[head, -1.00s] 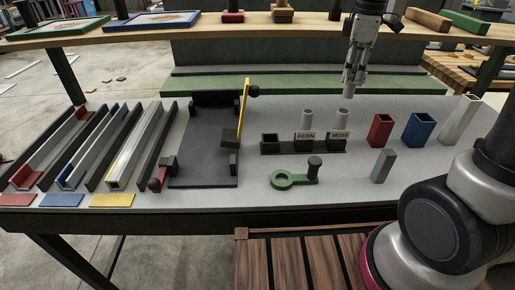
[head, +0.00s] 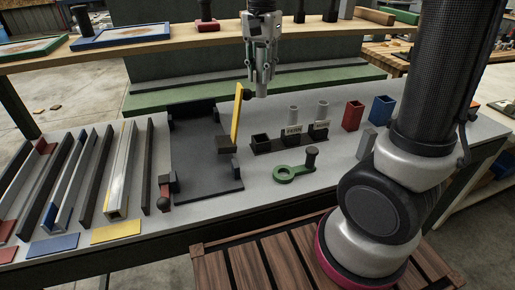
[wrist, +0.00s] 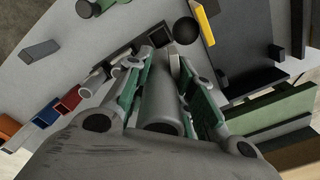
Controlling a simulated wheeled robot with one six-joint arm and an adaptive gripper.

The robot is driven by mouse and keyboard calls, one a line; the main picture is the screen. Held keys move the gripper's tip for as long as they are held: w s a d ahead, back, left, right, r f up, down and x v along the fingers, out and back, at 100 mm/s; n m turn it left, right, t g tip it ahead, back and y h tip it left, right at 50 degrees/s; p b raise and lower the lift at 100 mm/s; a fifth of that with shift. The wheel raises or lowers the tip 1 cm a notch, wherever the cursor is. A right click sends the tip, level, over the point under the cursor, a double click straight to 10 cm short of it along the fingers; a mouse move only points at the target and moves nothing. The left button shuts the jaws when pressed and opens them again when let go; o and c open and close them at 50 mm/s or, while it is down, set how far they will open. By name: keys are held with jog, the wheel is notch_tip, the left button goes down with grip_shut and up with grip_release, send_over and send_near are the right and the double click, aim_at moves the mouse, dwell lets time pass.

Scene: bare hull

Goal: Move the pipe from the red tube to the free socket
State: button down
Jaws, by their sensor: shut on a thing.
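My gripper (head: 262,78) is shut on a grey pipe (head: 262,91), which hangs upright above the bench. The pipe also shows between the fingers in the wrist view (wrist: 161,104). A dark rack (head: 287,147) stands below, with sockets in a row. The left socket (head: 260,140) looks empty. The FERN socket (head: 293,130) and the MOSS socket (head: 320,128) each hold an upright grey pipe. The held pipe appears over the left end of the rack; its exact height and depth are unclear. The red tube (head: 352,116) stands right of the rack with its top open.
A yellow bar (head: 237,112) with a black knob stands close left of the rack, beside a dark tray (head: 205,170). A green ring-ended part (head: 289,175) lies in front. A blue tube (head: 381,110) stands at the right. The wooden shelf (head: 150,48) runs behind my gripper.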

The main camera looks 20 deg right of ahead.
jog(key=shift+f, duration=0.4)
jog(key=shift+m, duration=0.3)
notch_tip(320, 180, down, 17)
jog(key=shift+f, duration=0.1)
jog(key=shift+f, duration=0.15)
jog(key=c, duration=1.2)
grip_release()
